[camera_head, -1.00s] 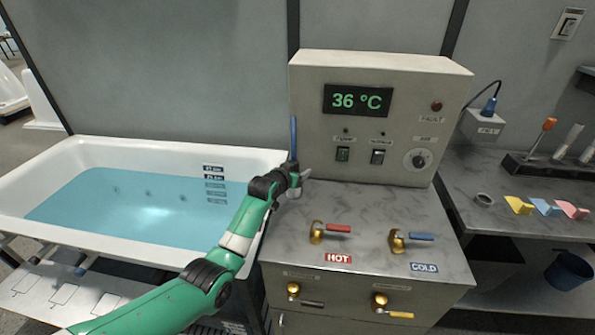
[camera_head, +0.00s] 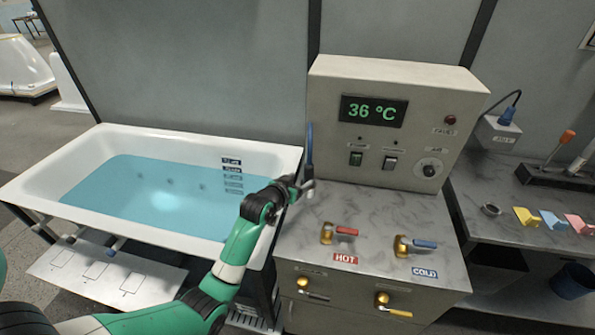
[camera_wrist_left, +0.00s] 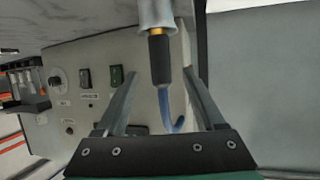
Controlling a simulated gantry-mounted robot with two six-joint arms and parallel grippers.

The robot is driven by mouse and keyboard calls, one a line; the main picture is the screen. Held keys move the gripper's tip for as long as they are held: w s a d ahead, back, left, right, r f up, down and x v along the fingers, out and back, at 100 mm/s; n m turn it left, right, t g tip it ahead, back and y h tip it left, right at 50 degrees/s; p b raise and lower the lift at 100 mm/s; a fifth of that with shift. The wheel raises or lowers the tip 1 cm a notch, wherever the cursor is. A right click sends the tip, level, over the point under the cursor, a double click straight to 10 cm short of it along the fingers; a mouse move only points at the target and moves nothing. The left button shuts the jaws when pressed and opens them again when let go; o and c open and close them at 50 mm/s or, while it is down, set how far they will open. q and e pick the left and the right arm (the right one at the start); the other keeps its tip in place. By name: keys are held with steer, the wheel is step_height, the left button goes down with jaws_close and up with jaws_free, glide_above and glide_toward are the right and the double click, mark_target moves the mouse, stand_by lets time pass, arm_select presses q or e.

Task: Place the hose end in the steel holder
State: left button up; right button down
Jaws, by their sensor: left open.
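The hose end is a black grip (camera_wrist_left: 160,60) with a brass collar, and a blue hose (camera_wrist_left: 168,115) curves from it. In the head view the blue hose (camera_head: 310,145) stands upright at the control box's left edge. In the left wrist view the collar meets a pale grey metal cylinder (camera_wrist_left: 156,14), apparently the steel holder; how deep it sits is hidden. My left gripper (camera_head: 304,187) is at the counter's back left corner. In the wrist view its open fingers (camera_wrist_left: 160,75) stand either side of the black grip, with gaps visible. My right gripper is not in view.
The control box (camera_head: 330,160) stands right behind the gripper. The water-filled bathtub (camera_head: 60,150) is to the left. Hot (camera_head: 340,232) and cold (camera_head: 415,246) levers stand on the counter (camera_head: 380,208). A side bench (camera_head: 470,190) is at right.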

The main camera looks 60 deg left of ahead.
arm_select(q)
steer(key=shift+s+d+r, duration=0.2)
steer(key=shift+s+d, duration=0.15)
steer(key=shift+s, duration=0.15)
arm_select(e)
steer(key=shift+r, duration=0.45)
